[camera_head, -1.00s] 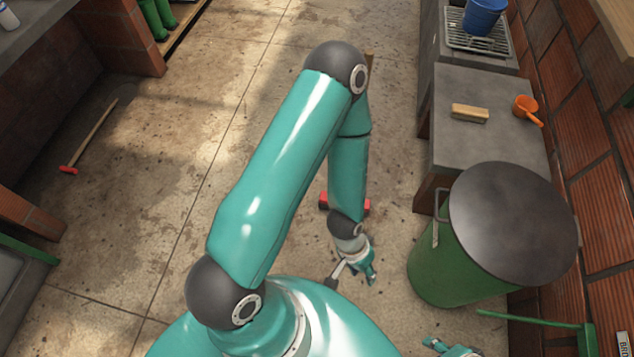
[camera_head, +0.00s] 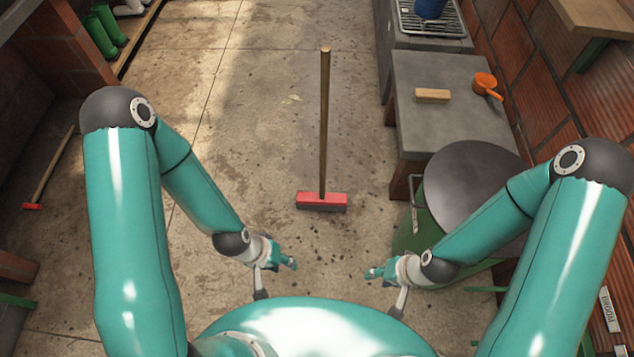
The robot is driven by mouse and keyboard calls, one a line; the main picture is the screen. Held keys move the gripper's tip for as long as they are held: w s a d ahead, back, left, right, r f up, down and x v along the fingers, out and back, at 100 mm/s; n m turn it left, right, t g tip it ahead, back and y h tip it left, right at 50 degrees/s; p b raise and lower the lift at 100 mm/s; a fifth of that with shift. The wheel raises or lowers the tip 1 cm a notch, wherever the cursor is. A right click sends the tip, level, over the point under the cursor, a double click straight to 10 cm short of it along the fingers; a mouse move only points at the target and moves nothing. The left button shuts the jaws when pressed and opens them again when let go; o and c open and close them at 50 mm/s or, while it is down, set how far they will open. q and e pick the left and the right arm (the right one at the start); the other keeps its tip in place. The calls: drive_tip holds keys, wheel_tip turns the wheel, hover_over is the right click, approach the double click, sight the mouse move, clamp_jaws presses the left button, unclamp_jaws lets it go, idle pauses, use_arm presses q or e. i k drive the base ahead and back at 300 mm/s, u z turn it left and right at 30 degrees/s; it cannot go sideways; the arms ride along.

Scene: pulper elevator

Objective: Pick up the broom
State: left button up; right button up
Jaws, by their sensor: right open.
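The broom shows in the head view in front of me, with a wooden handle (camera_head: 324,120) and a red head (camera_head: 321,201) on the concrete floor. The handle runs away from the head up the picture; I cannot tell whether it stands or lies. My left gripper (camera_head: 275,278) is below and left of the broom head, with fingers spread and empty. My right gripper (camera_head: 384,288) is below and right of it, also open and empty. Both are apart from the broom.
A green drum (camera_head: 408,235) with a dark lid (camera_head: 470,190) stands at the right, partly behind my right arm. A grey counter (camera_head: 455,125) holds a brush (camera_head: 432,96) and an orange scoop (camera_head: 487,86). Another red-ended stick (camera_head: 50,170) is at the left. The floor around the broom is clear.

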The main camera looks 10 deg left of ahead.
sight(321, 201)
drive_tip(key=u, duration=0.3)
drive_tip(key=i, duration=0.6)
drive_tip(key=z, duration=0.3)
drive_tip(key=k, duration=0.6)
drive_tip(key=z, duration=1)
drive_tip(key=i, duration=0.55)
drive_tip(key=u, duration=0.5)
